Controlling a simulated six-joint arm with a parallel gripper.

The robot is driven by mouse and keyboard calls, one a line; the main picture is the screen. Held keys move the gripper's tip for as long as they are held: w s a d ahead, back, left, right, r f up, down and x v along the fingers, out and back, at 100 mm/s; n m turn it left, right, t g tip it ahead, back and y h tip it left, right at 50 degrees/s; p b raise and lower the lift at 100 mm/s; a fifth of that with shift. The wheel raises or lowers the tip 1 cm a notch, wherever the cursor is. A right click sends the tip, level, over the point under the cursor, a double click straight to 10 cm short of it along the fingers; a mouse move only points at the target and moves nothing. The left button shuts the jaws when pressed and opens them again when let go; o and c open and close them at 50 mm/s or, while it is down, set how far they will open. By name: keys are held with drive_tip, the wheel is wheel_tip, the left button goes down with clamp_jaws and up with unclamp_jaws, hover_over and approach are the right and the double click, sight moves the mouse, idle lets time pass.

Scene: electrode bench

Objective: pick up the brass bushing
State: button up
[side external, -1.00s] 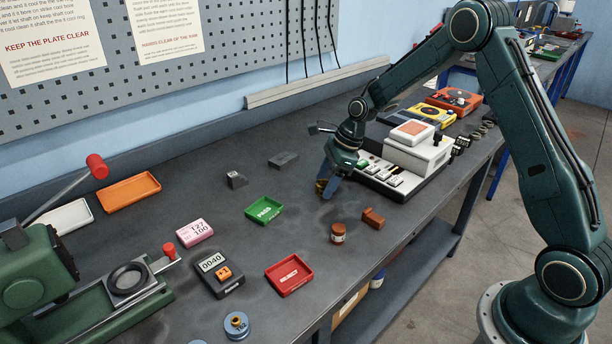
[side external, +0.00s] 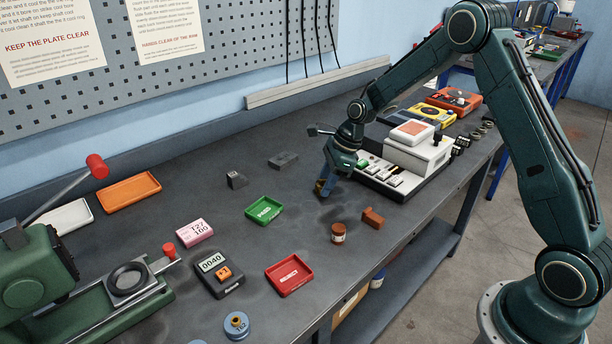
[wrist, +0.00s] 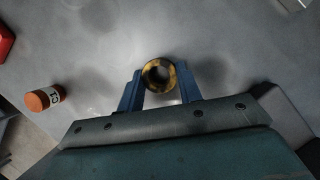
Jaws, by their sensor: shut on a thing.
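The brass bushing (wrist: 159,75) is a short yellow-brown ring with a dark bore. In the wrist view it sits between the two blue fingers of my gripper (wrist: 160,88), which is shut on it. In the side external view my gripper (side external: 324,187) is over the bench, left of the white keyed machine, and the bushing (side external: 320,185) shows as a small brass spot at the fingertips. It appears slightly above the bench top; the exact gap is hard to tell.
The white machine (side external: 418,158) stands close on the right. A green tray (side external: 264,211) and a red tray (side external: 289,275) are to the left. Bare bench surrounds the gripper.

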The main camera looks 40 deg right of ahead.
wheel_tip(320, 180, up, 20)
idle(0.9)
drive_tip(key=shift+a, duration=0.15)
idle(0.4)
